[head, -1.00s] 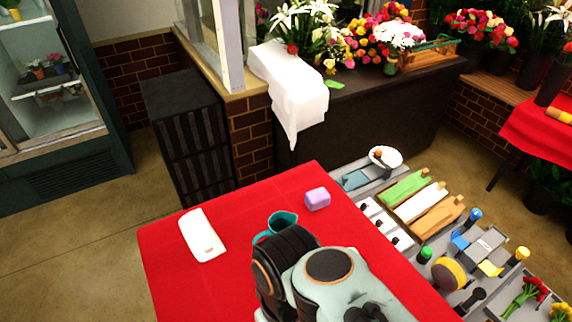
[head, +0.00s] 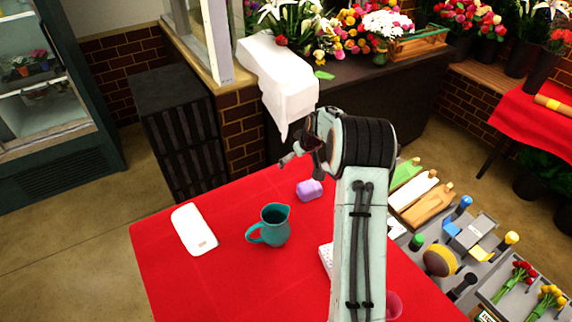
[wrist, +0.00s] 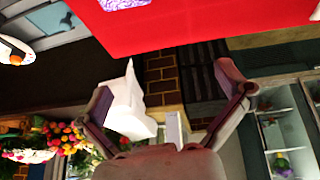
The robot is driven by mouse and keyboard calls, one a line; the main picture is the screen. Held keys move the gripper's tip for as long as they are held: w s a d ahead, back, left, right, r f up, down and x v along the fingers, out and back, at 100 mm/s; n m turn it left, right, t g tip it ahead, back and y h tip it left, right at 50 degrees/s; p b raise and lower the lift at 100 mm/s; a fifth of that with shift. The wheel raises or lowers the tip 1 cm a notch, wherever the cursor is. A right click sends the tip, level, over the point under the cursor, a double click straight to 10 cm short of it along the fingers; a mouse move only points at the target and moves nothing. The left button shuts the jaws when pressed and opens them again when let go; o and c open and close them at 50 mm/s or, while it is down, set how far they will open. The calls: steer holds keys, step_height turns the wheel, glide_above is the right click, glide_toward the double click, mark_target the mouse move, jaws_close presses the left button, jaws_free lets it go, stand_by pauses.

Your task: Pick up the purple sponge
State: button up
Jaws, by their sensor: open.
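The purple sponge (head: 309,190) is a small lilac block lying on the red-covered table (head: 200,285), close to its far edge. My gripper (head: 288,160) is in the air just beyond and above the sponge in the head view, apart from it and pointing left. In the wrist view my gripper (wrist: 165,80) has its two fingers spread wide with nothing held between them. A pale lilac patch is cut off at the top edge of the wrist view; I cannot tell for sure that it is the sponge.
A teal pitcher (head: 270,226) stands left of my arm, nearer than the sponge. A white board (head: 194,230) lies at the table's left. A pink cup (head: 394,304) is partly hidden by my arm. Grey trays with boards (head: 430,204) and tools adjoin on the right.

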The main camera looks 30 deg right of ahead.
mark_target(310, 186)
steer(key=shift+m+g, duration=0.6)
steer(key=shift+m, duration=0.1)
steer(key=s+d+f, duration=0.1)
steer(key=f, duration=0.1)
steer(key=s+d+f, duration=0.1)
steer(key=f, duration=0.1)
steer(key=s+d+f, duration=0.1)
steer(key=s+f, duration=0.1)
steer(key=shift+d+f, duration=0.3)
steer(key=shift+f, duration=0.1)
steer(key=x, duration=0.6)
steer(key=shift+w+a, duration=0.15)
steer(key=c, duration=1.1)
